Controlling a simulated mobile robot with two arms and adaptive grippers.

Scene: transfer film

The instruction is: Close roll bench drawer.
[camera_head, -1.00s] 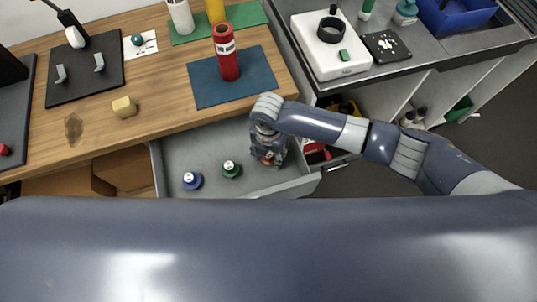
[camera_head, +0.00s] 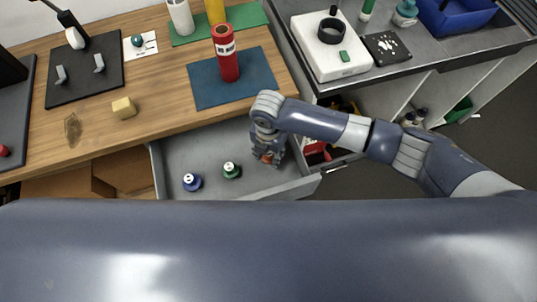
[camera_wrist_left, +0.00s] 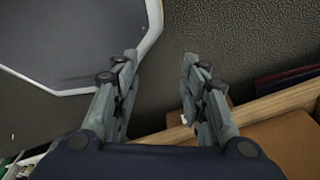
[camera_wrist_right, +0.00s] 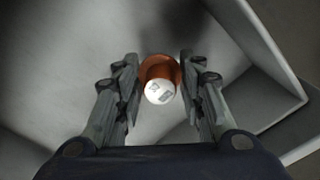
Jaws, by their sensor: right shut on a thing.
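The roll bench drawer (camera_head: 205,145) is a grey tray pulled out under the wooden bench. A blue-based piece (camera_head: 192,182) and a green-based piece (camera_head: 231,170), both with white tops, stand in it. My right gripper (camera_head: 268,155) reaches down into the drawer's right part. It is shut on an orange piece with a white top, which the right wrist view (camera_wrist_right: 160,80) shows between the fingers; the head view mostly hides it. My left gripper (camera_wrist_left: 158,65) is open and empty over a dark floor; it is not in the head view.
The wooden bench top (camera_head: 150,85) carries a red roll (camera_head: 226,55) on a blue mat (camera_head: 255,80) and a yellow block (camera_head: 124,108). A grey counter (camera_head: 440,45) stands at right. Cardboard boxes (camera_head: 123,168) sit left of the drawer.

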